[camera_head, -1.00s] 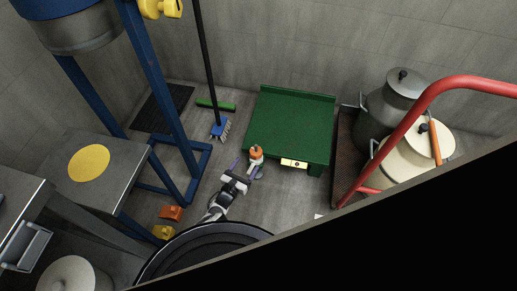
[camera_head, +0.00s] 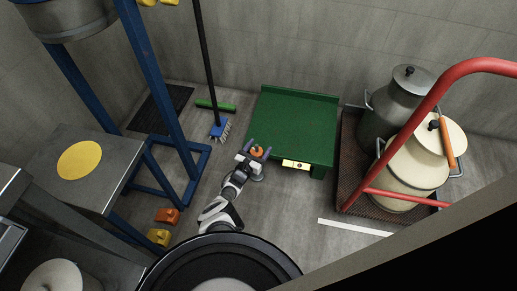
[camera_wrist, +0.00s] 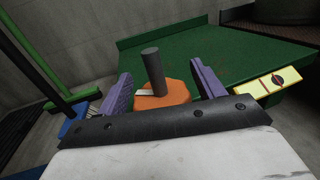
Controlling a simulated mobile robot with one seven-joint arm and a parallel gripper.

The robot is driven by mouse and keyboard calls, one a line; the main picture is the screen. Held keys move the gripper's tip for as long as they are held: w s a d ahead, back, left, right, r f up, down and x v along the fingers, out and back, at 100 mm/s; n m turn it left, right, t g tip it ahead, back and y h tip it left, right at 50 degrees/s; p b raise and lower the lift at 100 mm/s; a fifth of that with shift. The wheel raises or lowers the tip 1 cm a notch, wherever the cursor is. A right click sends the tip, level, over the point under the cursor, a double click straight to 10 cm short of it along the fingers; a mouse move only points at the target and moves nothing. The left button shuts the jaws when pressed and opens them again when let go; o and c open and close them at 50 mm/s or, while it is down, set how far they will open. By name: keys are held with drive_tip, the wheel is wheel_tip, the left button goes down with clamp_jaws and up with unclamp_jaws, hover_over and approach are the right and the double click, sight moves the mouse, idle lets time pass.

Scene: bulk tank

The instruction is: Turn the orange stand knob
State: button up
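The orange stand knob (camera_head: 257,152) sits at the left edge of the green table. In the wrist view the orange knob (camera_wrist: 165,97) has a dark upright post on top and a small white mark. My gripper (camera_head: 257,146) is at the knob, with its purple fingers on either side. In the wrist view my gripper (camera_wrist: 158,92) is open. Its left finger is close to the knob and its right finger is to the right of it, and I cannot tell whether either touches. The knob's near lower part is hidden behind the gripper body.
The green table (camera_head: 295,120) has a yellow panel (camera_head: 296,165) with a dark switch on its front. A blue brush (camera_head: 220,130) and a green bar (camera_head: 215,104) are to the left. A red-railed trolley with milk cans (camera_head: 415,165) stands right. Floor below the table is clear.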

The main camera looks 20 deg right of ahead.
drive_tip(key=c, duration=0.8)
drive_tip(key=shift+f+m+g+h+b, duration=0.1)
drive_tip(key=shift+m+g+h+b, duration=0.3)
drive_tip(key=shift+g+b, duration=0.1)
drive_tip(key=m+g+b, duration=0.1)
drive_tip(key=m+g+h+b, duration=0.1)
drive_tip(key=shift+s+f+g+h, duration=0.1)
drive_tip(key=shift+f+g+h, duration=0.05)
drive_tip(key=shift+g+h, duration=0.15)
drive_tip(key=m+g+b, duration=0.1)
drive_tip(key=b, duration=0.1)
drive_tip(key=m+g+h+b, duration=0.1)
drive_tip(key=g+b, duration=0.1)
drive_tip(key=shift+s+d+f+m+g, duration=0.1)
drive_tip(key=shift+s+f+m+g, duration=0.1)
drive_tip(key=shift+m+g, duration=0.1)
drive_tip(key=m+g+b, duration=0.1)
drive_tip(key=g+b, duration=0.1)
drive_tip(key=m+g+h+b, duration=0.1)
drive_tip(key=g+b, duration=0.1)
drive_tip(key=b, duration=0.1)
drive_tip(key=shift+s+r+m, duration=0.1)
drive_tip(key=shift+s+m, duration=0.1)
drive_tip(key=shift+m, duration=0.1)
drive_tip(key=shift+s+r+m+g+b, duration=0.15)
drive_tip(key=shift+m+g+b, duration=0.35)
drive_tip(key=shift+g+b, duration=0.55)
drive_tip(key=shift+r+b, duration=0.15)
drive_tip(key=shift+b, duration=0.2)
